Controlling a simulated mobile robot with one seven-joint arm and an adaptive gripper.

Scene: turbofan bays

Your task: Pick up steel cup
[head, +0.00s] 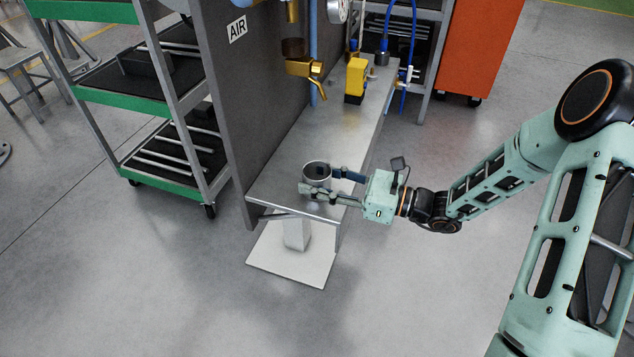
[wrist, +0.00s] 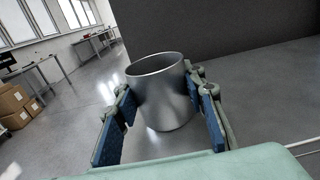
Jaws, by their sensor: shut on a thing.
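The steel cup (head: 316,173) is a grey metal cylinder, open at the top, at the near end of the metal shelf (head: 295,168) in the head view. In the wrist view the cup (wrist: 162,92) stands upright between the two blue-padded fingers. My gripper (head: 325,183) reaches in from the right and is shut on the cup, one finger on each side. In the wrist view the fingers of my gripper (wrist: 165,120) flank the cup's wall. I cannot tell whether the cup's base touches the shelf.
A yellow block-shaped device (head: 355,80) stands farther back on the shelf. A brass tap (head: 306,70) hangs from the dark panel (head: 245,80) left of the cup. A green-edged rack cart (head: 165,100) stands at left. Open floor lies in front.

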